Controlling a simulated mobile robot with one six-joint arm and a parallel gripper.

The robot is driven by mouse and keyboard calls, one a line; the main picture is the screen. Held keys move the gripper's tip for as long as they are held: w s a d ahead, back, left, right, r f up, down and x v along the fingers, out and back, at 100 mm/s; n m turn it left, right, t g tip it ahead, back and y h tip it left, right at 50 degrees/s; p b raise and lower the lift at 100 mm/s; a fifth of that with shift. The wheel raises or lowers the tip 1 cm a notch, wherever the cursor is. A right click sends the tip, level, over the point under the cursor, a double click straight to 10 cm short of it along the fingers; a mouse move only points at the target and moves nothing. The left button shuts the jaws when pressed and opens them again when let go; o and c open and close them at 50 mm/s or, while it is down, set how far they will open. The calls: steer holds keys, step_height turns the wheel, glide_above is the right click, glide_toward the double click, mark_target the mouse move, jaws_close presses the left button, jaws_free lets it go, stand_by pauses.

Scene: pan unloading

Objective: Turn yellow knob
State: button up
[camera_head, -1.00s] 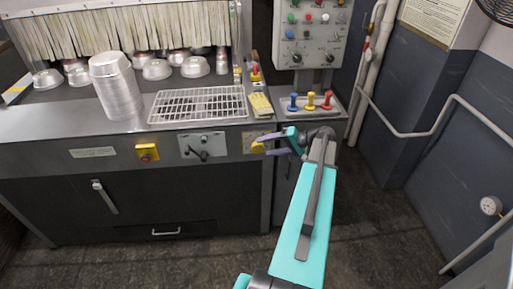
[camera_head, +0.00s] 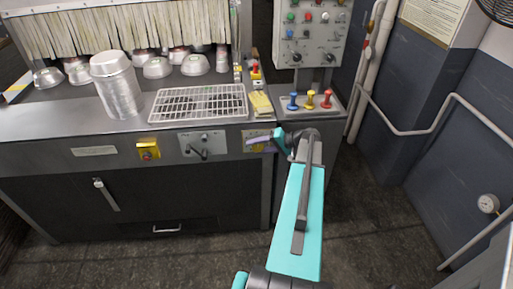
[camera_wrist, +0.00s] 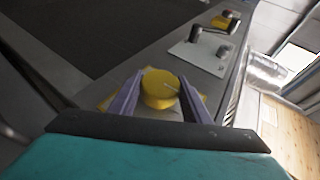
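The yellow knob (camera_wrist: 160,88) sits on a yellow plate (camera_wrist: 113,103) on the machine's front panel. In the wrist view its round face, with a pale line on it, lies between the two purple fingers of my gripper (camera_wrist: 161,90). The fingers are apart, one on each side of the knob, with what look like narrow gaps; contact is not clear. In the head view my gripper (camera_head: 261,141) is at the panel's right end and hides most of the knob. Part of the yellow plate (camera_head: 251,133) shows behind it.
Left of the knob are a grey plate with a black lever (camera_head: 198,153) and a yellow switch box (camera_head: 148,149). Above are a wire rack (camera_head: 198,104), yellow gloves (camera_head: 261,104) and colored levers (camera_head: 310,100). The floor to the right is clear.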

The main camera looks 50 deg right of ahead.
steer(key=c, duration=0.3)
steer(key=shift+a, duration=0.15)
steer(key=shift+f+b, duration=0.1)
steer(key=shift+b, duration=0.4)
